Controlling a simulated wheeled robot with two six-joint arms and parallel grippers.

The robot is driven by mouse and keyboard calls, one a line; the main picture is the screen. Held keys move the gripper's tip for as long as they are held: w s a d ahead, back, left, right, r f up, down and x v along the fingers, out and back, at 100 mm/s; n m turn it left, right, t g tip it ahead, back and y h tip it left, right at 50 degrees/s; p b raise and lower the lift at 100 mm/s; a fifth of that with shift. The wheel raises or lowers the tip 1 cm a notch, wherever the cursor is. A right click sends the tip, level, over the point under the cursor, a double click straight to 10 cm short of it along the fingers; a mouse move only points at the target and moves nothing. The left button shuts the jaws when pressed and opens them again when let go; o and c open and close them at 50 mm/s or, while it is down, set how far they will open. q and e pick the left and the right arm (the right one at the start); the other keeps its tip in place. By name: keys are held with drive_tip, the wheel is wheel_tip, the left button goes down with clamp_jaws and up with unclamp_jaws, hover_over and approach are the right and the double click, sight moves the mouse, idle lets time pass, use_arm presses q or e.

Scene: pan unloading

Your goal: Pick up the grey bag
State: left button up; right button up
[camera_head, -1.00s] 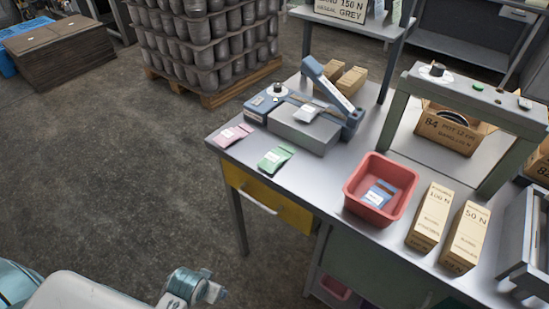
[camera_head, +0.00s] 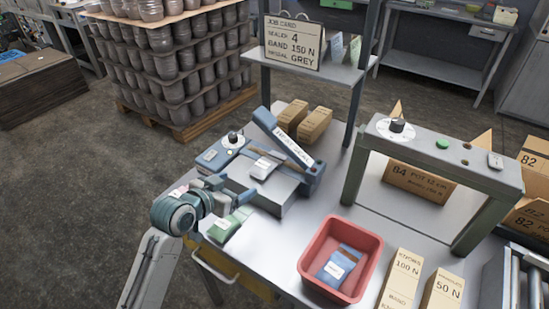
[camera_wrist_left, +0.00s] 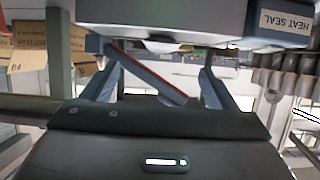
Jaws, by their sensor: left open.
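The grey bag (camera_head: 264,166) lies on the grey block of the blue heat sealer (camera_head: 281,188), under its raised arm, with a white label up. My left gripper (camera_head: 243,190) is at the sealer's near left side, just left of the bag and above the green bag (camera_head: 231,222). Its jaws are open, and I see nothing held between them. In the left wrist view its two fingers stand apart (camera_wrist_left: 155,84), with the sealer close in front; I cannot make out the grey bag there. My right gripper is out of view.
A red bin (camera_head: 311,256) holds a blue bag (camera_head: 338,264). Tan cartons (camera_head: 400,281) stand to its right. A green-grey frame (camera_head: 440,155) stands at the right. A job card (camera_head: 293,41) on the back shelf reads GREY. The pink bag is mostly hidden by my arm.

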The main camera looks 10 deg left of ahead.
sight(255, 174)
use_arm(q)
drive_tip(key=p+x, duration=0.1)
drive_tip(key=x, duration=0.3)
drive_tip(key=shift+w+r, duration=0.1)
drive_tip(key=p+x, duration=0.2)
drive_tip(key=x, duration=0.2)
drive_tip(key=shift+w+p, duration=0.4)
drive_tip(key=shift+w+d+f, duration=0.1)
drive_tip(key=shift+w+f, duration=0.15)
drive_tip(key=shift+f, duration=0.05)
drive_tip(key=shift+w+f, duration=0.1)
drive_tip(key=c, duration=1)
drive_tip(key=shift+c, duration=1)
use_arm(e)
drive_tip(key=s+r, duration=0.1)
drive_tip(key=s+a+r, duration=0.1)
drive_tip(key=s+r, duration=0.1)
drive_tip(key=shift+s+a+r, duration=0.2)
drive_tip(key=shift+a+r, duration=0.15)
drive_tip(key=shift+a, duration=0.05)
